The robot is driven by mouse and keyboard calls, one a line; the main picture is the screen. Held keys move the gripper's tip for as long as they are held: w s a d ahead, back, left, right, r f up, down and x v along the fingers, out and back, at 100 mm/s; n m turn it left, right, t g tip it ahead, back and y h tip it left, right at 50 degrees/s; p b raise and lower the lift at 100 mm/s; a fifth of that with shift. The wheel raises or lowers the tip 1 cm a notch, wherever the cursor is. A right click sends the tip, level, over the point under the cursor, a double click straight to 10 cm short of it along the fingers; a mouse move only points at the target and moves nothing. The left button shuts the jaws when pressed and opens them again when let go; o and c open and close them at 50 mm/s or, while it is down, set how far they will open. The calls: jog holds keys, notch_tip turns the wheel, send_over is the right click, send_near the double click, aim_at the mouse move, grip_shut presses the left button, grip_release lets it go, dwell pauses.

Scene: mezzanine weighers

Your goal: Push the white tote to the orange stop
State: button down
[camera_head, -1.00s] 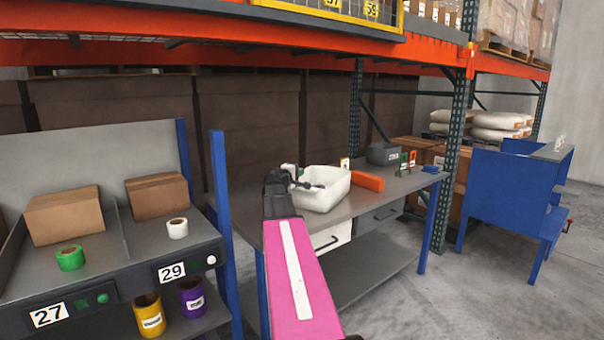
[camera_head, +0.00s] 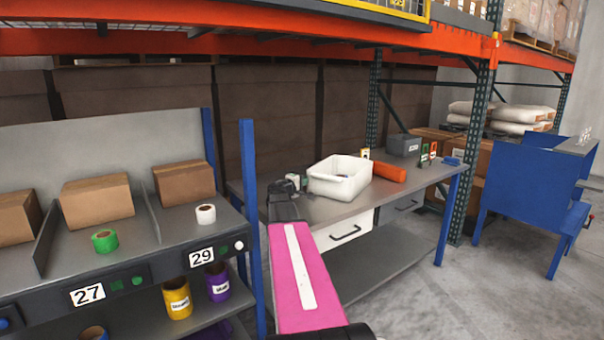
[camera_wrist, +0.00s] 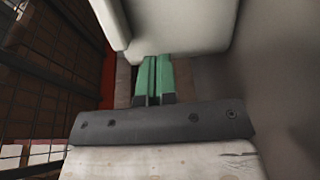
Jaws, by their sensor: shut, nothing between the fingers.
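The white tote (camera_head: 334,187) stands upright on the grey workbench in the head view. The orange stop (camera_head: 389,172) lies just to its right; the tote's right side is at or very near it, and I cannot tell if they touch. My gripper (camera_wrist: 153,78) is shut and empty, its green fingers side by side in the wrist view. The tote's pale wall (camera_wrist: 180,25) fills the top there, just beyond the fingertips. In the head view my arm's dark end is left of the tote, with a gap; the fingertips are not clear.
A grey bin (camera_head: 404,145) and small green and red items stand behind the stop. A blue post (camera_head: 250,215) and a shelf with cartons (camera_head: 97,200) and tape rolls lie left of my arm. Bare bench top (camera_head: 330,208) shows in front of the tote.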

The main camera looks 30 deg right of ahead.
jog(key=shift+d+f, duration=0.1)
jog(key=shift+f, duration=0.7)
jog(key=shift+s+d, duration=0.2)
jog(key=shift+d, duration=0.2)
jog(key=s+d, duration=0.1)
jog(key=d, duration=0.2)
jog(key=s+d, duration=0.2)
jog(key=d, duration=0.2)
jog(key=s+d, duration=0.1)
jog(key=d, duration=0.3)
jog(key=shift+s+r, duration=0.1)
jog(key=shift+s, duration=0.15)
jog(key=v, duration=1.1)
jog(key=shift+a, duration=0.1)
